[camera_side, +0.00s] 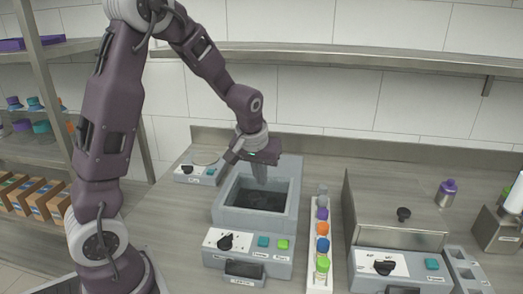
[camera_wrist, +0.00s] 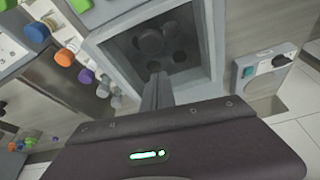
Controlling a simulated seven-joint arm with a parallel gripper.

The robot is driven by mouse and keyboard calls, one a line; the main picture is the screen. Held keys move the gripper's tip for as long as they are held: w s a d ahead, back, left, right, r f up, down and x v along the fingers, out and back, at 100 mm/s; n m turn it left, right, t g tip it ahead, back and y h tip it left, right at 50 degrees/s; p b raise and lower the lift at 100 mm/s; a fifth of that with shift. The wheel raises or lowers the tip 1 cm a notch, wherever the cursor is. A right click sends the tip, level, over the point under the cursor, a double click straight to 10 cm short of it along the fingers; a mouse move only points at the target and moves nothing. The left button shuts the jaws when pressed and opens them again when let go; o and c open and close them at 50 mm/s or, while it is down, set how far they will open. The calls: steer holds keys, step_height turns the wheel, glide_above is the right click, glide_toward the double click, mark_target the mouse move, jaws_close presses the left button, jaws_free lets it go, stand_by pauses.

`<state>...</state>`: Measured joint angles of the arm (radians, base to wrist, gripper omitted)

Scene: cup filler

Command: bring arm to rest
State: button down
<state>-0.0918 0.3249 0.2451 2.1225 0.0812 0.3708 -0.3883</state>
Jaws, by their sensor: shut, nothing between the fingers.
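My gripper (camera_side: 259,178) hangs over the back part of a grey machine with a sunken square basin (camera_side: 292,205) in the side view. The fingers are shut and empty. In the wrist view my gripper (camera_wrist: 156,88) points at the basin (camera_wrist: 211,50), which has round dark shapes on its floor. I cannot tell in the side view whether the fingertips are above the basin rim or inside it.
A white rack (camera_side: 319,278) with several coloured caps stands right of the basin. Further right are a lidded machine (camera_side: 400,215) and a purple-capped bottle (camera_side: 446,193). A small control box (camera_side: 197,174) sits back left. Shelves with boxes (camera_side: 30,197) are at left.

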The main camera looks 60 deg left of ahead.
steer(key=w+a+v, duration=0.1)
steer(key=v, duration=0.8)
steer(key=s+d+r+m+t+h, duration=0.1)
steer(key=s+d+r+m, duration=0.1)
steer(key=s+d, duration=0.4)
steer(key=s+d+r+m+t+h, duration=0.1)
steer(key=s+d+m, duration=0.4)
steer(key=s, duration=1)
steer(key=shift+d+r, duration=0.45)
steer(key=shift+d, duration=0.55)
steer(key=shift+s, duration=0.1)
